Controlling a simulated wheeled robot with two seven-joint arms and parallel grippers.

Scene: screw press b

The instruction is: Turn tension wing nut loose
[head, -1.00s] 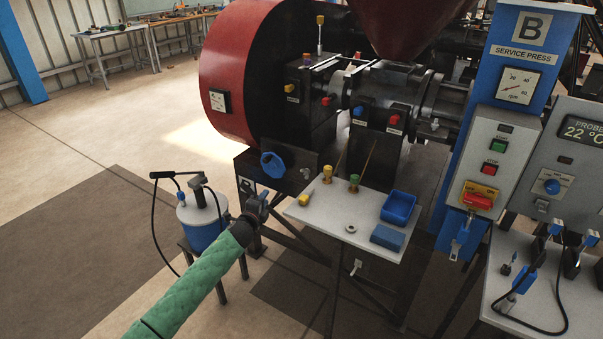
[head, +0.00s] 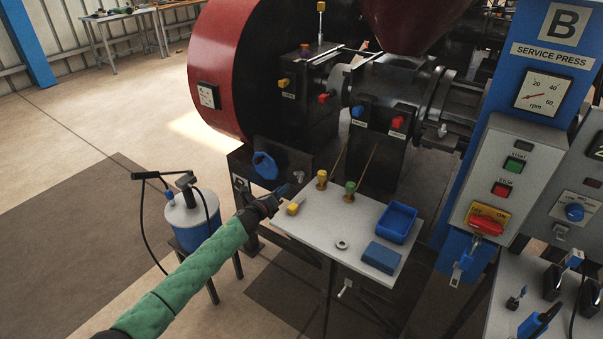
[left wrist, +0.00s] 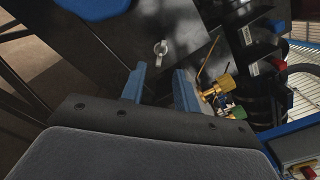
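The wing nut (left wrist: 161,48) is a small pale metal piece on the dark front panel of the press. In the left wrist view it lies just beyond my fingertips, roughly centred between them. In the head view the wing nut (head: 299,175) is a small light spot right of the blue handwheel. My left gripper (left wrist: 158,80) is open, with two blue-grey fingers apart and nothing between them. In the head view my left gripper (head: 284,191) is near the panel, by the left edge of the white shelf. My right gripper is not in view.
The blue handwheel (head: 265,166) sits just left of the wing nut. A white shelf (head: 318,222) holds a yellow-handled piece (head: 294,208), a ring (head: 342,245), a blue tray (head: 397,222) and a blue block. Yellow (head: 321,180) and green (head: 350,188) knobbed fittings stand at its back.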

